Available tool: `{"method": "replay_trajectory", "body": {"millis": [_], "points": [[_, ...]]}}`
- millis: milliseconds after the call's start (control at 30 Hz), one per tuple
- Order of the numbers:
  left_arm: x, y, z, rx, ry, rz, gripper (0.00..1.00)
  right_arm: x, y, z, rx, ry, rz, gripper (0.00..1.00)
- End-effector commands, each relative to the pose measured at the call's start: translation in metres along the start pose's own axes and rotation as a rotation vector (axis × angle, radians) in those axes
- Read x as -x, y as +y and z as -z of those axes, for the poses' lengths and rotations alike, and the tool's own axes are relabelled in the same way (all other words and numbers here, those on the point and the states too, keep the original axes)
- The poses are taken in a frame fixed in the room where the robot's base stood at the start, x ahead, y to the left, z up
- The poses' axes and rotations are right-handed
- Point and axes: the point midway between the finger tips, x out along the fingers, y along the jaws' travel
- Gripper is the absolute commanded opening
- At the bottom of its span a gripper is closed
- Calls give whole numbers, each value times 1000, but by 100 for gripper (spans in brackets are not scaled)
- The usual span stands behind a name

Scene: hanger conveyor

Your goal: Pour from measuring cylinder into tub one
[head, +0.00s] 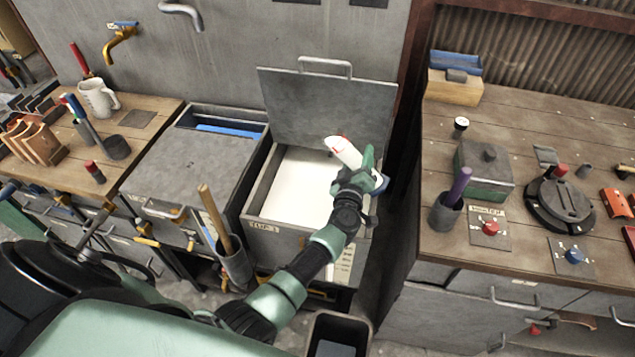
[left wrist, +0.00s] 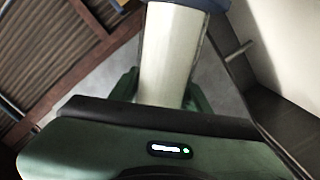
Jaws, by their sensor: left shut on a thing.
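My left gripper (head: 362,180) is shut on the measuring cylinder (head: 344,151), a clear tube with white contents, red marks and a blue base. It is held tilted over the right part of an open tub (head: 263,187), its mouth toward the upper left. The tub's grey lid stands raised at the back, and a white surface shows inside. In the left wrist view the cylinder (left wrist: 170,55) rises from between the green fingers, with its blue base at the top edge. I cannot make out any stream from the mouth. My right gripper is not in view.
A second tub (head: 193,158) at left has its lid mostly shut, with blue showing at the back. A holder with a wooden handle (head: 233,262) stands in front between the tubs. A workbench (head: 520,130) with tools and buttons is at right. A dark bin (head: 338,330) stands below.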

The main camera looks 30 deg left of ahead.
Motion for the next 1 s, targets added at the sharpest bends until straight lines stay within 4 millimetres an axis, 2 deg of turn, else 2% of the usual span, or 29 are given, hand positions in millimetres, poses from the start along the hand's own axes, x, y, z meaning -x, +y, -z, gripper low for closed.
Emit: {"method": "replay_trajectory", "body": {"millis": [1000], "points": [[0,5,-6,115,-6,-3,0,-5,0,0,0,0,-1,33]]}}
